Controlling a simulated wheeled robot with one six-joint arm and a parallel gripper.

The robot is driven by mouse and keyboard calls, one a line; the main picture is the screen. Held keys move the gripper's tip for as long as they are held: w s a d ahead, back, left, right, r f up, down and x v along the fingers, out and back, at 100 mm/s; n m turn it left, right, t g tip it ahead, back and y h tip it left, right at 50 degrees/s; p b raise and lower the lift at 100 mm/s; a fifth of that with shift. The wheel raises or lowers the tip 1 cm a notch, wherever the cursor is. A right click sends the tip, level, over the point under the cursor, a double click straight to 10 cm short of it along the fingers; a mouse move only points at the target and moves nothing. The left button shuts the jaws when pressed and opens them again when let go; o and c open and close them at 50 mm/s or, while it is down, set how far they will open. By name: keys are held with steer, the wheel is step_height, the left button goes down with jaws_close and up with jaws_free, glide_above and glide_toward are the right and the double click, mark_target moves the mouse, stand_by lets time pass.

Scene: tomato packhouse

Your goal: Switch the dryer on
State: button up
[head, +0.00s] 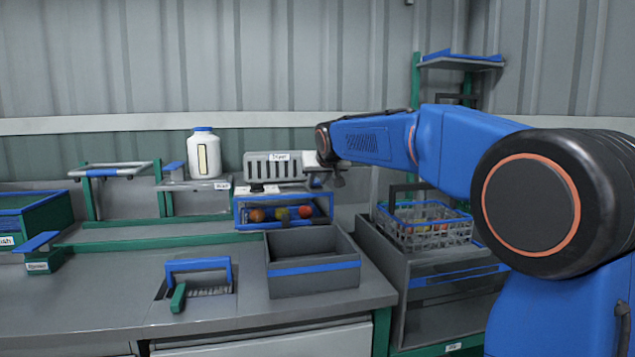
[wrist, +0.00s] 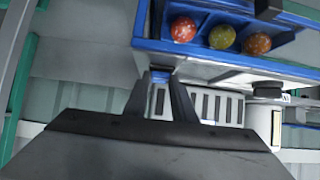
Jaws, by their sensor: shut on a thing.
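The dryer (head: 268,166) is a grey slatted box with a white label, standing at the back of the bench. Its slats also show in the wrist view (wrist: 228,107). My gripper (head: 325,180) is at the dryer's right end, above the blue tray's right side. In the wrist view my gripper (wrist: 163,80) has its two dark fingers close together, shut on a small part at that end. The fingers hide most of this part, and I cannot make out its shape or whether it is a switch.
A blue-edged tray (head: 238,211) with three tomatoes sits below the dryer. A grey bin (head: 312,280) stands in front of it. A white jar (head: 207,160) is left of the dryer. A wire basket (head: 420,236) stands to the right. The bench's left middle (head: 110,280) is clear.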

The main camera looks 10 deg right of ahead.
steer(key=shift+w+r+g, duration=0.2)
steer(key=shift+g, duration=0.4)
steer(key=shift+w+r+g, duration=0.15)
steer(key=shift+r+g, duration=0.05)
steer(key=shift+g, duration=0.4)
steer(key=o, duration=1.1)
steer(key=shift+c, duration=0.2)
steer(key=v, duration=1.7)
steer(key=shift+s+r, duration=0.15)
